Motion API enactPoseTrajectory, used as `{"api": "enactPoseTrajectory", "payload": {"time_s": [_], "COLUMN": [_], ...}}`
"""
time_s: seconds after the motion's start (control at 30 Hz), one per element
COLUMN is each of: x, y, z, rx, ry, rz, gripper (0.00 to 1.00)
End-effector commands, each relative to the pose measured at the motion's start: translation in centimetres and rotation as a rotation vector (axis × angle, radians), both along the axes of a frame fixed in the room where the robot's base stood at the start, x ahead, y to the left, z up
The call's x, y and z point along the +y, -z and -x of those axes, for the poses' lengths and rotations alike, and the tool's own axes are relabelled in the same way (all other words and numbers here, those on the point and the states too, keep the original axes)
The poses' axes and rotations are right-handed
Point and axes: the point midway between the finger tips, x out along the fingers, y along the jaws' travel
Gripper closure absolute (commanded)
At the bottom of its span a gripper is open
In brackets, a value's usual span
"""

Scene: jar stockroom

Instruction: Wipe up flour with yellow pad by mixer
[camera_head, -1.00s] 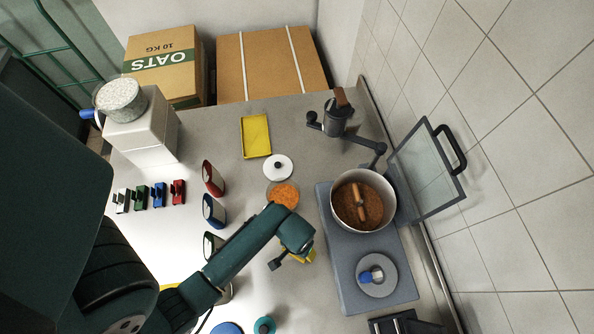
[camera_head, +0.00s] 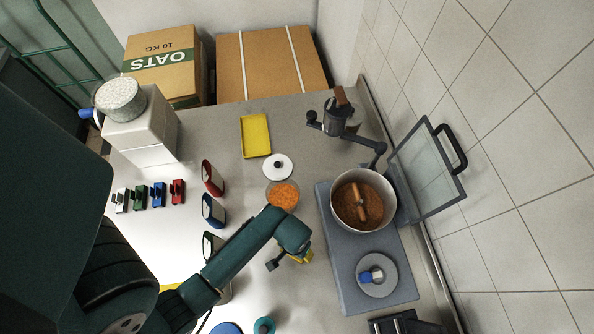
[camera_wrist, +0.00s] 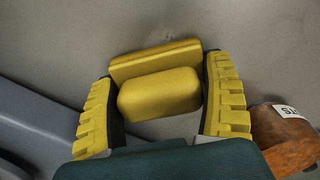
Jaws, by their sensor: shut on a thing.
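My gripper (camera_head: 288,262) is low over the grey worktop, left of the blue-grey slab. In the wrist view my gripper (camera_wrist: 160,100) is shut on the yellow pad (camera_wrist: 158,93), which has a block-like grip above a wider flat base. The pad shows only as a bit of yellow in the head view (camera_head: 303,258). Whether its base touches the worktop is hard to tell. I cannot tell for sure which appliance is the mixer.
A brown wooden thing (camera_wrist: 280,135) is close right.

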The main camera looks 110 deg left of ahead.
Motion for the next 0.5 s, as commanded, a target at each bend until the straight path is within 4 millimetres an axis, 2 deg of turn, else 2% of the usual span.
{"api": "enactPoseTrajectory", "payload": {"time_s": [0.3, 0.5], "x": [-1.5, -1.5], "y": [-0.5, -0.1], "z": [2.8, 3.0], "rx": [0.002, 0.0], "ry": [-0.003, 0.001], "rz": [0.003, 0.001], "gripper": [0.5, 0.5]}}
